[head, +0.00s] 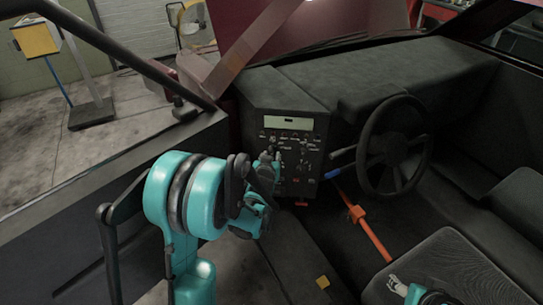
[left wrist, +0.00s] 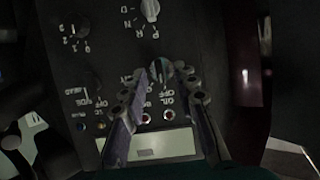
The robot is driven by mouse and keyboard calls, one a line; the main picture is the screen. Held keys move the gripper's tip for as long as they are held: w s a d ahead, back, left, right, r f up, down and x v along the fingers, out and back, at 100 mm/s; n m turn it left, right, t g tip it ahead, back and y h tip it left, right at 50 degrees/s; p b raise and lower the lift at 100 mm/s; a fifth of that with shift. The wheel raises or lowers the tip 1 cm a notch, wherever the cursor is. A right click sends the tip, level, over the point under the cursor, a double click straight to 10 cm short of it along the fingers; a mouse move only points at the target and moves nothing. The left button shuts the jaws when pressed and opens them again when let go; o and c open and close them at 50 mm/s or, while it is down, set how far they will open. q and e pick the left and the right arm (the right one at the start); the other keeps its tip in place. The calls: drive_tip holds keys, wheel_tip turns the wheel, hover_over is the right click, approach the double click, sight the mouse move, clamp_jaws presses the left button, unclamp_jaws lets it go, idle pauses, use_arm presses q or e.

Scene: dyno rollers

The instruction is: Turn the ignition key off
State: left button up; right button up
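The dark control panel (head: 310,150) stands left of the steering wheel in the head view. It fills the left wrist view, turned upside down, with its pale display (left wrist: 172,145) low. My left gripper (head: 274,160) is at the panel's left part. In the left wrist view its two fingers (left wrist: 162,72) point at the panel with a gap between their tips. A small greyish piece, possibly the ignition key (left wrist: 157,70), shows in that gap; its turn position is too dark to read. My right gripper (head: 398,286) shows only partly at the lower right of the head view.
A pale selector knob (left wrist: 150,10) marked P R N D and a dark knob (left wrist: 75,27) are near the fingers. The steering wheel (head: 372,145), a stalk with a blue part (head: 333,174) and an orange bar (head: 372,234) are to the right.

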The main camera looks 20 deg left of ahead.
use_arm(q)
drive_tip(key=v, duration=1)
drive_tip(key=s+d+m+g+h, duration=0.1)
drive_tip(key=s+d, duration=0.4)
drive_tip(key=s, duration=0.6)
drive_tip(key=s+d+m+g+h, duration=0.2)
drive_tip(key=s+d+g+h, duration=0.1)
drive_tip(key=s, duration=0.8)
drive_tip(key=shift+d+r+m+g, duration=0.3)
drive_tip(key=shift+d+g, duration=0.6)
drive_tip(key=shift+d, duration=0.3)
